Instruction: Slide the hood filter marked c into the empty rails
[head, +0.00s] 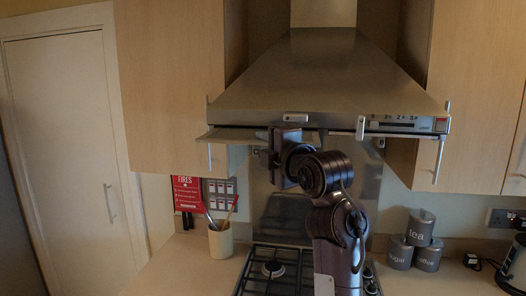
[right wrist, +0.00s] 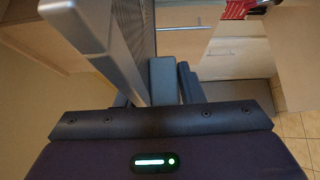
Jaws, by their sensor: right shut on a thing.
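The steel range hood (head: 315,80) hangs in the middle of the head view, above the hob. My right gripper (head: 273,152) is raised to its lower front edge, left of the middle. A thin grey plate (head: 226,134), apparently the hood filter, juts out left of the gripper, just below the hood's front edge. In the right wrist view, a grey frame bar (right wrist: 95,45) and fine mesh (right wrist: 132,30) lie at the fingers (right wrist: 165,82), and the gripper is shut on this filter. The empty rails are hidden under the hood. My left gripper is out of view.
Wall cupboards (head: 172,90) flank the hood closely. The gas hob (head: 272,270) lies below, with a utensil pot (head: 220,240) to its left and several grey canisters (head: 420,228) to its right. A red sign (head: 190,193) hangs on the wall.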

